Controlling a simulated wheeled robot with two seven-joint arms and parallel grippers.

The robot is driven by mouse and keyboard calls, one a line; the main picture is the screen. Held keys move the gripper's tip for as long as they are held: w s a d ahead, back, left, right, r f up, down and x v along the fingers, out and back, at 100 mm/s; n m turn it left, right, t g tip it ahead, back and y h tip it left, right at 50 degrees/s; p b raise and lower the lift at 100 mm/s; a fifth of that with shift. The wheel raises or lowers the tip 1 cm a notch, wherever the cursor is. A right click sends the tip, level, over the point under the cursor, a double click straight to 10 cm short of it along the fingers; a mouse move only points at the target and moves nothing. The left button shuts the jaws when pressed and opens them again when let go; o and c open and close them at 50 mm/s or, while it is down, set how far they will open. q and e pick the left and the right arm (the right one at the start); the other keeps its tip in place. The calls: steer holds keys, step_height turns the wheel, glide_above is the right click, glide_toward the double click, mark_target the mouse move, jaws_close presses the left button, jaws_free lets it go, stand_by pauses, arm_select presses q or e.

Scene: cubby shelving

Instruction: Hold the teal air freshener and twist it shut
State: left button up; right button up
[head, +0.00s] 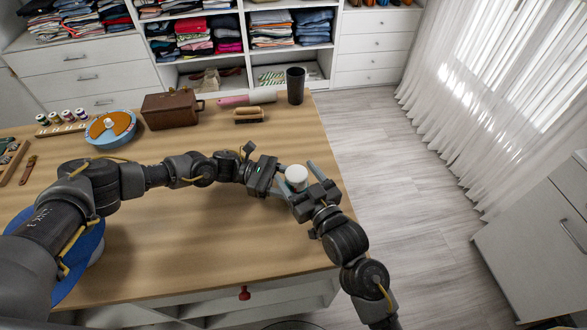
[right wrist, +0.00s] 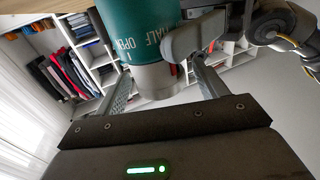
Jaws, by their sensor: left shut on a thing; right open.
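The teal air freshener is held above the right part of the wooden table. In the head view its white round end (head: 296,174) shows between my two grippers. In the right wrist view its teal body (right wrist: 143,25) carries the printed word OPEN, and a pale grey-white part (right wrist: 157,80) joins it. My left gripper (head: 281,182) is shut on the air freshener; one of its grey fingers also presses near the teal body in the right wrist view (right wrist: 194,37). My right gripper (right wrist: 160,85) is open, with its fingers on either side of the pale part, apparently with gaps.
On the table (head: 190,235) stand a brown case (head: 171,110), a blue round tray (head: 110,129), a dark cup (head: 295,86), a brush (head: 249,116) and a pink-handled roller (head: 247,98). Cubby shelves with folded clothes (head: 193,35) stand behind. The table's front middle is clear.

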steer(key=v, duration=0.9)
steer(key=shift+s+d, duration=0.15)
steer(key=shift+s, duration=0.05)
steer(key=w+a+r+n+g+y, duration=0.1)
steer(key=n+g+y, duration=0.1)
steer(key=n+y, duration=0.1)
steer(key=w+a+r+n+g+y, duration=0.1)
steer(key=n+g+y, duration=0.2)
steer(key=w+a+r+n+g+y, duration=0.1)
steer(key=a+n+g+y, duration=0.1)
steer(key=n+y, duration=0.1)
steer(key=shift+w+a+r+n+y, duration=0.1)
steer(key=shift+w+r+n+y, duration=0.05)
steer(key=shift+w+n+y, duration=0.2)
steer(key=n+g, duration=0.2)
steer(key=g, duration=0.5)
glide_toward(301, 185)
steer(key=w+r, duration=0.1)
steer(key=w, duration=0.2)
steer(key=shift+m, duration=0.25)
steer(key=a, duration=1.2)
steer(key=shift+w+a+r, duration=0.2)
steer(key=shift+w+a, duration=0.1)
